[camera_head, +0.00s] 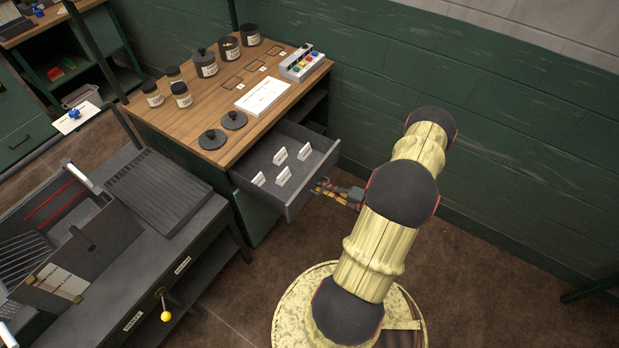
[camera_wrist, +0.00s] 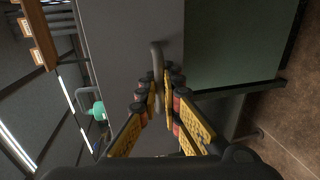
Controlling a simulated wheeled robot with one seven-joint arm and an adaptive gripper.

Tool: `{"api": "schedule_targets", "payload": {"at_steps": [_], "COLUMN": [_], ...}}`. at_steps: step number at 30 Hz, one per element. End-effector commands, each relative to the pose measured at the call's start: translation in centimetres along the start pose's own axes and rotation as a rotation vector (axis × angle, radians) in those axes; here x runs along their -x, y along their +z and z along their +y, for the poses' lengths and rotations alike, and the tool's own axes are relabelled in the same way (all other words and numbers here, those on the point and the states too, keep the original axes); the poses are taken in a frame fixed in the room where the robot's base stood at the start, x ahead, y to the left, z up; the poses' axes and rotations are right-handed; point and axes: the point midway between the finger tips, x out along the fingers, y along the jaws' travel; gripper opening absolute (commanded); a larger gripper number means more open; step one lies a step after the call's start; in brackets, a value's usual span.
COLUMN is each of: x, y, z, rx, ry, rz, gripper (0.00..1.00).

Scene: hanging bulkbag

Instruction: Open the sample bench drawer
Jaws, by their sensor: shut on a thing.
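The sample bench drawer (camera_head: 310,172) stands pulled out from under the wooden bench top, its grey inside showing several white folded cards. My gripper (camera_head: 322,189) is at the outer side of the drawer front, low and to the right of it. In the wrist view, my gripper (camera_wrist: 160,84) is shut around the dark bar handle (camera_wrist: 157,58) on the grey drawer front (camera_wrist: 118,45). The fingertips hide part of the handle.
The bench top (camera_head: 190,120) carries jars, two dark lids, a white sheet and a box with coloured buttons (camera_head: 302,63). A dark workbench (camera_head: 160,190) stands at the left.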

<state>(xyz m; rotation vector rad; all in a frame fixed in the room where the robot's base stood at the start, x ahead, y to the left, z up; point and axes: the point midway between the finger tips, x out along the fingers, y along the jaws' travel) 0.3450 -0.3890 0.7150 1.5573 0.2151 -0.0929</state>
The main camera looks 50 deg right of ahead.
Motion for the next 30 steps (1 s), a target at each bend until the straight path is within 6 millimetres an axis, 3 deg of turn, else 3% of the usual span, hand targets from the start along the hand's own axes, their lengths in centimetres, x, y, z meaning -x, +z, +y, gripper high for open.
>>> {"api": "schedule_targets", "payload": {"at_steps": [3, 9, 23, 24, 30], "x": [1.8, 3.3, 3.6, 3.6, 3.6], "y": [0.0, 0.0, -0.1, -0.1, 0.0], "z": [-0.3, -0.7, -0.8, -0.8, -0.8], "rx": [-0.002, -0.001, 0.0, 0.0, 0.0], "ry": [0.0, 0.0, 0.0, 0.0, 0.0], "rz": [-0.003, 0.0, 0.002, 0.002, 0.001], "gripper": [0.0, 0.0, 0.0, 0.08, 0.15]}}
